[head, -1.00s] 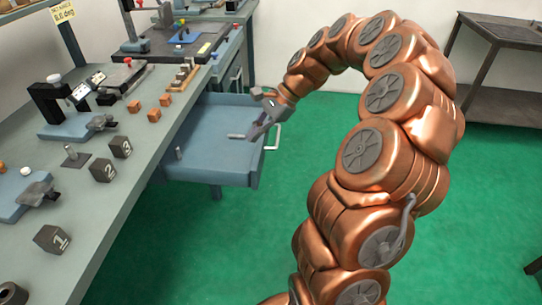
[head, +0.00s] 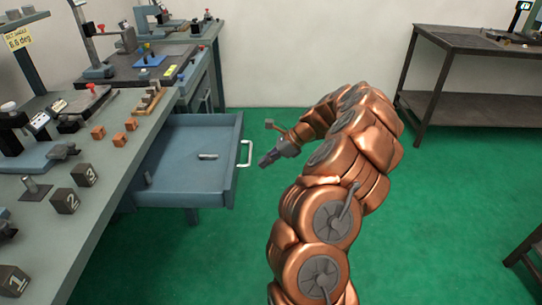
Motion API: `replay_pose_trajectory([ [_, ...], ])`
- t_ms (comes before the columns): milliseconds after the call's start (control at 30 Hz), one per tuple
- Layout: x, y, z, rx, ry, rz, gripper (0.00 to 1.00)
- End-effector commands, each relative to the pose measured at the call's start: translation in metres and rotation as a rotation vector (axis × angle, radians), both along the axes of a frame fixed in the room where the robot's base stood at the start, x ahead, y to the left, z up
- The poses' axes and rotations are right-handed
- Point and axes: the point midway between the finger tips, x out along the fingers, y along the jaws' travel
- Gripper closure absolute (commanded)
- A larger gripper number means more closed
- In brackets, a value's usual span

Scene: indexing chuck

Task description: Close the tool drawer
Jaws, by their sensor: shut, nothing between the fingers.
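The blue-grey tool drawer (head: 180,185) is pulled out from the side of the workbench at the left. Its white bar handle (head: 247,153) is on the drawer's right-hand front face. A small light metal piece (head: 208,156) and a grey cylinder (head: 147,178) are inside the drawer. My gripper (head: 264,161) is shut and empty. In the picture it is just right of the handle, outside the drawer. I cannot tell whether it touches the handle; a small gap seems to show.
The workbench (head: 105,210) holds numbered dark blocks (head: 65,201), several orange cubes (head: 131,123) and fixtures. A dark metal table (head: 470,45) stands at the back right, and another table edge (head: 525,250) is at the right. The green floor (head: 410,220) between is clear.

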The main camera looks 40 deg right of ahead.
Motion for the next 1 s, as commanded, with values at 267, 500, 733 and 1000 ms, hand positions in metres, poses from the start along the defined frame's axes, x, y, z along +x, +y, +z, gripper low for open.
replay_pose_trajectory([
  [267,0.023,0.027,-0.034,0.002,0.0,0.0,1.0],
  [500,0.042,0.049,-0.031,-0.001,-0.001,0.001,1.0],
  [733,0.047,0.054,-0.032,0.0,-0.001,-0.001,1.0],
  [1000,0.047,0.054,-0.032,-0.001,-0.001,-0.001,1.0],
])
